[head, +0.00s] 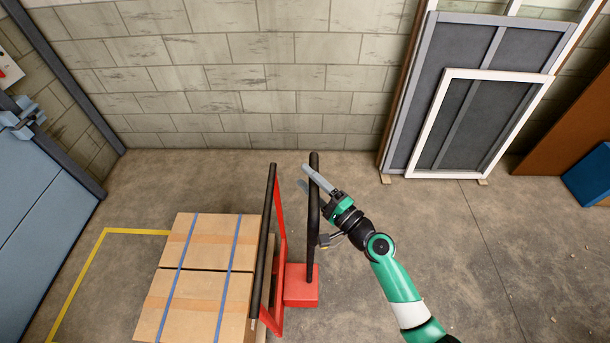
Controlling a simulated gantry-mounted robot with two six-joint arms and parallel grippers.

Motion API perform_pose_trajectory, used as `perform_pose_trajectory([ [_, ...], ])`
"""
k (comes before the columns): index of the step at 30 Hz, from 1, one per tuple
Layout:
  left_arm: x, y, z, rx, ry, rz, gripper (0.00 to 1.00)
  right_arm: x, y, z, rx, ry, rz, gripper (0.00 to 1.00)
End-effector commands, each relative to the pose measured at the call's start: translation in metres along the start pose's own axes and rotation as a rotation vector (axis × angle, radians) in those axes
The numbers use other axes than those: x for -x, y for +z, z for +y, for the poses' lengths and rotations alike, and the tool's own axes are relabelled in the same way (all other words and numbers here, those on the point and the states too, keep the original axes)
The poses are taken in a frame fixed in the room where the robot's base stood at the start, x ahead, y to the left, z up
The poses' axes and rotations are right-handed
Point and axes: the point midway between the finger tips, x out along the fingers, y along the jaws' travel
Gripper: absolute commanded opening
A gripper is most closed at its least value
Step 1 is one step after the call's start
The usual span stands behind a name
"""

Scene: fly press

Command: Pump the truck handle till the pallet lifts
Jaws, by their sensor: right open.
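The red pallet truck (301,291) stands at the lower middle of the head view. A dark upright handle bar (312,240) rises from its red base. Strapped cardboard boxes (205,262) sit to the left of the truck's red frame; the pallet under them is largely hidden. My right gripper (302,177) is open at the upper part of the handle bar, coming from the right. One grey finger crosses in front of the bar, and the other is partly hidden behind it. I cannot tell whether the fingers touch it. My left gripper is not in view.
A second dark bar (265,235) stands between boxes and handle. Framed panels (480,110) lean on the block wall at right, with a blue box (590,175) beyond. A yellow floor line (84,268) runs left of the boxes. Floor right of my arm is clear.

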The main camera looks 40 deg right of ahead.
Motion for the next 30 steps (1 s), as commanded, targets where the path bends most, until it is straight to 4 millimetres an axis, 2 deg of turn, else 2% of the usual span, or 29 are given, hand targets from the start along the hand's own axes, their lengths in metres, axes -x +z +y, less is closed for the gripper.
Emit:
perform_pose_trajectory([
  [3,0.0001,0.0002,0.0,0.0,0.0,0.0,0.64,-0.0095,0.0007,0.0001,0.0,0.001,-0.002,0.62],
  [11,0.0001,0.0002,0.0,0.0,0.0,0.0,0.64,-0.0111,0.0006,0.0001,0.0,0.0,-0.001,0.62],
  [21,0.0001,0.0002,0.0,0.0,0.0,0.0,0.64,-0.0108,0.0005,0.0001,0.0,0.0,-0.001,0.01],
  [30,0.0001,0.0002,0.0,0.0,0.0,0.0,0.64,-0.0107,0.0005,0.0001,0.0,0.0,-0.001,0.0],
])
